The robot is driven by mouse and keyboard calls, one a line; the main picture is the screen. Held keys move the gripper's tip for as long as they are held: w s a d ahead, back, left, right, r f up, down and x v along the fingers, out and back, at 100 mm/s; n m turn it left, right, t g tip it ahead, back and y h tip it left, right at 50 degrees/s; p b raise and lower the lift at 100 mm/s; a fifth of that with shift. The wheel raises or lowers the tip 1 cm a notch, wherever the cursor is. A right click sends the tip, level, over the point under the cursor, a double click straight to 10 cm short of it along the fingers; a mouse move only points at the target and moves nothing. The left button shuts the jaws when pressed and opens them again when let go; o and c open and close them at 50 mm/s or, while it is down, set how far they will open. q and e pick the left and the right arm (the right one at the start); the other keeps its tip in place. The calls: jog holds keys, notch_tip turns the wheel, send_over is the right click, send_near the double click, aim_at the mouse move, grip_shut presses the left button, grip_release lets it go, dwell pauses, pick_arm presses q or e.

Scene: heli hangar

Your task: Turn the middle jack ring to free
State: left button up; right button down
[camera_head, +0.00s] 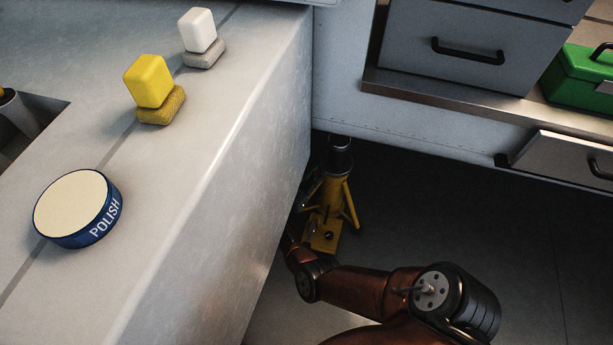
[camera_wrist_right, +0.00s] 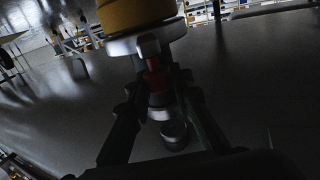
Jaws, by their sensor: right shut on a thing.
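A yellow jack (camera_head: 331,203) with splayed legs and a dark top stands on the floor beside the counter's lower edge. My right arm reaches down to it, and its gripper is mostly hidden behind the counter edge in the head view. In the right wrist view my right gripper (camera_wrist_right: 157,82) has its dark fingers on both sides of the jack's narrow part, with a red band (camera_wrist_right: 157,78) between them. It is shut on the jack ring. A pale collar and the yellow body (camera_wrist_right: 135,13) show above. The ring's marking cannot be read. My left gripper is not in view.
The pale counter (camera_head: 215,185) rises close left of the jack. On it are a polish tin (camera_head: 72,205), a yellow block (camera_head: 149,80) and a white block (camera_head: 197,29) on stones. An open drawer (camera_head: 568,160) juts out at right near a green toolbox (camera_head: 578,78).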

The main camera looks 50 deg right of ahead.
jog(key=shift+w+r, duration=0.1)
jog(key=shift+w, duration=0.1)
jog(key=c, duration=1.7)
grip_release()
jog(key=a, duration=1.2)
jog(key=shift+w, duration=0.1)
